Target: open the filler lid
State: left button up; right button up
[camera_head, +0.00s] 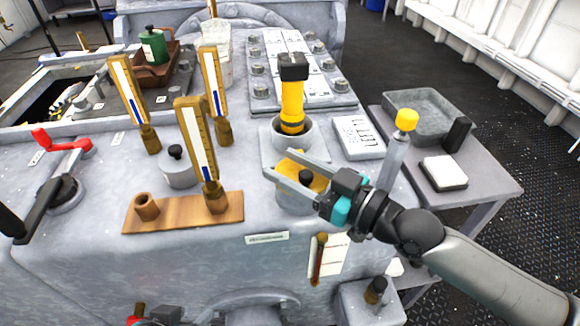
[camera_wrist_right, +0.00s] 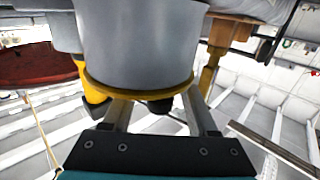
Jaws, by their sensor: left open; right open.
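The filler lid (camera_head: 294,166) is a yellow disc with a dark knob (camera_head: 306,177) on a pale grey neck at the front right of the console. It lies flat on the neck, with its front edge partly hidden by my gripper. My right gripper (camera_head: 293,176) reaches in from the right with its fingers open, one on each side of the knob. In the right wrist view, the lid's yellow rim (camera_wrist_right: 135,94) borders the grey neck (camera_wrist_right: 138,45), and the dark knob (camera_wrist_right: 160,105) shows between the fingers. Contact with the knob cannot be told.
A yellow cylinder with a black top (camera_head: 292,95) stands in a cup just behind the lid. Upright gauges (camera_head: 197,140) and a wooden board (camera_head: 180,212) are to the left. A white label plate (camera_head: 358,137) and a side table with a grey tray (camera_head: 425,112) are to the right.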

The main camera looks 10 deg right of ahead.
jog(key=shift+c, duration=0.3)
grip_shut()
dwell(1.1)
